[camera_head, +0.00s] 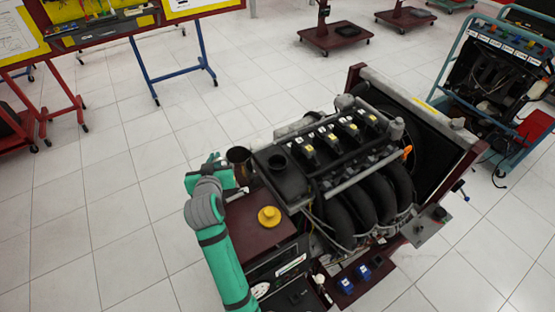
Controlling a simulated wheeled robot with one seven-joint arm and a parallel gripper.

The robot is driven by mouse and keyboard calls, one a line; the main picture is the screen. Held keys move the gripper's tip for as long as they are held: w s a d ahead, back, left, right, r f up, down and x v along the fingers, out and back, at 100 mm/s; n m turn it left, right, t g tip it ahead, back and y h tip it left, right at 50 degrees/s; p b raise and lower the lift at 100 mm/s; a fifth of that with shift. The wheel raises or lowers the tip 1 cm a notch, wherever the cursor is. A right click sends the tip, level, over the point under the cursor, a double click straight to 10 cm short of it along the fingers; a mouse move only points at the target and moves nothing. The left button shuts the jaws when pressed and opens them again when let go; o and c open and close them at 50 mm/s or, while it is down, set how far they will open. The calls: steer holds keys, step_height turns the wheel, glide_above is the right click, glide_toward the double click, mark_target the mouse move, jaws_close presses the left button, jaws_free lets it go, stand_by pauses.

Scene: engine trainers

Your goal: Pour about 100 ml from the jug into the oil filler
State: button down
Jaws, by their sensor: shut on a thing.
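The jug (240,158) is a dark brownish cup-like vessel, looking upright or nearly so, at the left edge of the engine. My gripper (228,172), at the end of my green and grey arm, is shut on the jug; the fingers are mostly hidden. The oil filler (278,161) looks like a dark round opening on the black engine cover, a short way right of the jug. A yellow cap (268,216) lies on the dark red shelf in front. The liquid inside the jug cannot be made out.
The engine (345,170) with its pipes and radiator frame (450,125) fills the middle right. The dark red shelf (240,220) lies beside my arm. A blue-green trolley (500,70) stands at the right, tool boards at the upper left. The tiled floor at left is clear.

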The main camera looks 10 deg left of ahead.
steer(key=shift+r, duration=0.1)
steer(key=d+r+m+y, duration=0.1)
steer(key=d+r+m, duration=0.1)
steer(key=r, duration=0.1)
steer(key=w+d+r+m+y, duration=0.1)
steer(key=d+r+m, duration=0.1)
steer(key=r, duration=0.2)
steer(key=w+d+r+m+y, duration=0.1)
steer(key=d+r+m, duration=0.1)
steer(key=r, duration=0.2)
steer(key=shift+w+d+g+y, duration=0.1)
steer(key=shift+d+g+y, duration=0.1)
steer(key=shift+g+y, duration=0.15)
steer(key=shift+d+m+y, duration=0.15)
steer(key=shift+m+y, duration=0.1)
steer(key=shift+m, duration=0.15)
steer(key=shift+w+d+r+m+p, duration=0.1)
steer(key=shift+w+d+m+p, duration=0.1)
steer(key=shift+d+m+p, duration=0.15)
steer(key=shift+w+d+r+m+y, duration=0.1)
steer(key=shift+d+r+m+y, duration=0.2)
steer(key=shift+r+m, duration=0.15)
steer(key=shift+w+d+r+m+y, duration=0.1)
steer(key=shift+d+r+m+y, duration=0.05)
steer(key=shift+r+m+y, duration=0.2)
stand_by(0.6)
steer(key=shift+p, duration=0.6)
stand_by(0.5)
stand_by(0.5)
